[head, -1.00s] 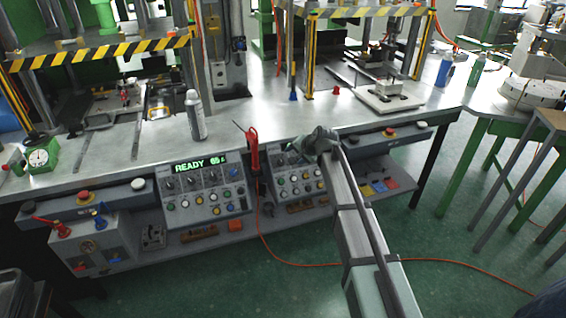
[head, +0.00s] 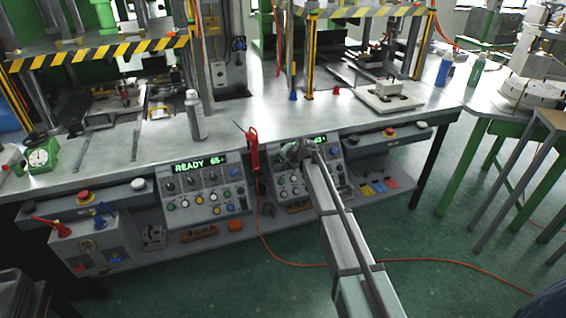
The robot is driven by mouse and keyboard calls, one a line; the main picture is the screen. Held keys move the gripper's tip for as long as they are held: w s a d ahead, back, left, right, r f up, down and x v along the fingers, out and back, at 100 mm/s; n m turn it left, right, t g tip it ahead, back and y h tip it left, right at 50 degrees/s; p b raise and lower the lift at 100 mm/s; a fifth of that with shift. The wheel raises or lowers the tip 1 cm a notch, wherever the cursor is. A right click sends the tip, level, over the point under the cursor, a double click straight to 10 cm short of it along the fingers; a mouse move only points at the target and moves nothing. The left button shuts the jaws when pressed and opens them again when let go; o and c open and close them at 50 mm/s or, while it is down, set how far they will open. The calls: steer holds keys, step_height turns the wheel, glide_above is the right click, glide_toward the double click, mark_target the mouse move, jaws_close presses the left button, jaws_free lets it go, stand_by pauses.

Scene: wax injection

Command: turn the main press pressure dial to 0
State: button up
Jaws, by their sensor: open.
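Two control panels stand under the bench edge. The left panel (head: 203,184) has a lit green display (head: 197,164) reading "READY 65" and rows of knobs and coloured buttons. The right panel (head: 296,192) has similar knobs and buttons, with a green display (head: 319,140) partly visible past my arm. My gripper (head: 286,158) is open in front of the upper part of the right panel and hides some of its knobs. Which knob is the main press pressure dial, and whether I touch any knob, I cannot tell at this size.
A red tool (head: 253,150) with a cable hangs between the panels. A spray can (head: 195,115) stands on the bench (head: 240,118). Emergency stop buttons are at the left (head: 84,196) and right (head: 389,131). An orange hose (head: 290,262) lies on the green floor.

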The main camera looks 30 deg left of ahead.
steer(key=shift+c, duration=0.3)
steer(key=c, duration=1)
steer(key=shift+n, duration=0.4)
steer(key=n+h, duration=0.1)
steer(key=n, duration=0.4)
steer(key=shift+a, duration=0.15)
steer(key=n+h, duration=0.1)
steer(key=n, duration=0.4)
steer(key=shift+s+t, duration=0.1)
steer(key=shift+t, duration=0.3)
steer(key=n+t, duration=0.1)
steer(key=n, duration=0.5)
steer(key=shift+s+h, duration=0.1)
steer(key=shift+h, duration=0.3)
steer(key=n, duration=0.2)
steer(key=n+t, duration=0.1)
steer(key=n, duration=0.2)
steer(key=shift+a+t, duration=0.1)
steer(key=shift+t, duration=0.2)
